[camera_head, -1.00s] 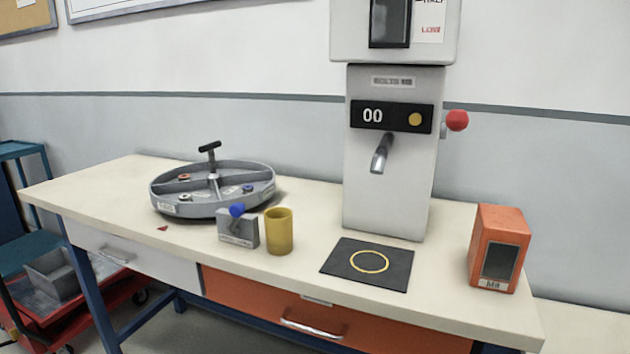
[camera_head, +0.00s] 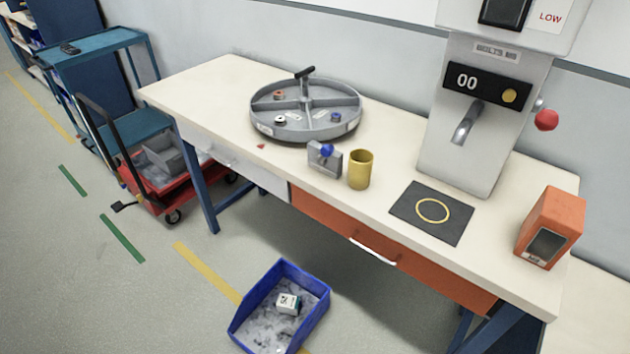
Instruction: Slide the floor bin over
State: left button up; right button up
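The floor bin (camera_head: 313,288) is a blue open-topped box on the grey floor, in front of the workbench at the bottom of the head view. It holds grey crumpled material and a small white box (camera_head: 289,303) with a dark label. The bin lies over a yellow floor line (camera_head: 207,274). Neither of my grippers shows in the head view.
The workbench (camera_head: 205,85) carries a round divided tray (camera_head: 306,132), a yellow cup (camera_head: 360,169), a dispenser (camera_head: 470,150) and an orange box (camera_head: 550,228). A red cart (camera_head: 187,203) and a blue shelf trolley (camera_head: 100,47) stand left. Floor left of the bin is clear.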

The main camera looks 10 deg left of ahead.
aim_at(257, 327)
jog(key=k+j+u, duration=0.1)
jog(key=u, duration=0.6)
jog(key=k, duration=0.05)
